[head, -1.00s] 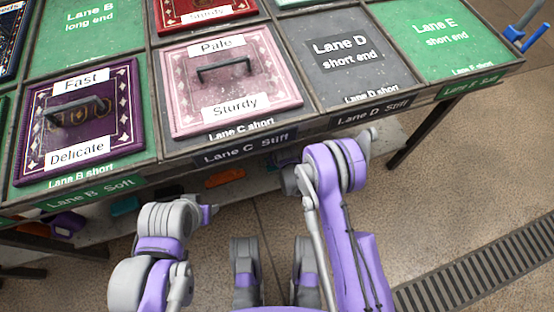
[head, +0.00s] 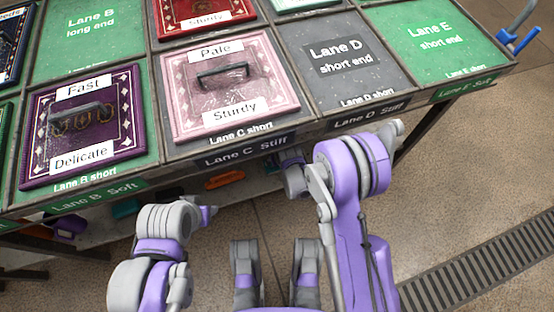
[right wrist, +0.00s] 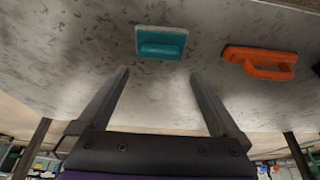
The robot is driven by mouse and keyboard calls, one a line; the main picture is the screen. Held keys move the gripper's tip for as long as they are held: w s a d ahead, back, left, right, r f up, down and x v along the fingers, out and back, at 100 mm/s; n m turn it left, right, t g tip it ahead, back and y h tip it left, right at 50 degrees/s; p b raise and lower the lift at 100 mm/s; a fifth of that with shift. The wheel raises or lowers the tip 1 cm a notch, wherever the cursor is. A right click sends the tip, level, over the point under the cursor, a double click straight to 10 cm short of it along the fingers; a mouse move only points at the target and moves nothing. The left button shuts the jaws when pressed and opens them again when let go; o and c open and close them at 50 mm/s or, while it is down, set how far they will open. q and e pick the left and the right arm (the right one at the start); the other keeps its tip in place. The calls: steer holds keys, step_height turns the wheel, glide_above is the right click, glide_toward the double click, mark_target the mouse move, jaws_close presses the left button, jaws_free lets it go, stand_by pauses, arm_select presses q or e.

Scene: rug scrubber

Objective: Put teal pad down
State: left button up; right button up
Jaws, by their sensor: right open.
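The teal pad (right wrist: 161,42) lies on a worn grey surface in the right wrist view, beyond my open fingers and apart from them. A teal patch (head: 125,208) also shows under the table's front edge in the head view, mostly hidden. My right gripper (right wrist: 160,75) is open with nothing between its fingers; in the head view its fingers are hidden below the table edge. My left gripper (head: 208,213) is low in front of the table, and its fingers are too unclear to judge.
An orange pad (right wrist: 262,62) lies right of the teal one. Above, the tabletop holds a purple rug (head: 82,138) and a pink rug (head: 260,80), both with handles. The Lane D short end (head: 345,75) and Lane E short end (head: 445,35) are bare. A drain grate (head: 480,265) crosses the floor.

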steer(key=v, duration=0.3)
steer(key=shift+f, duration=0.1)
stand_by(0.5)
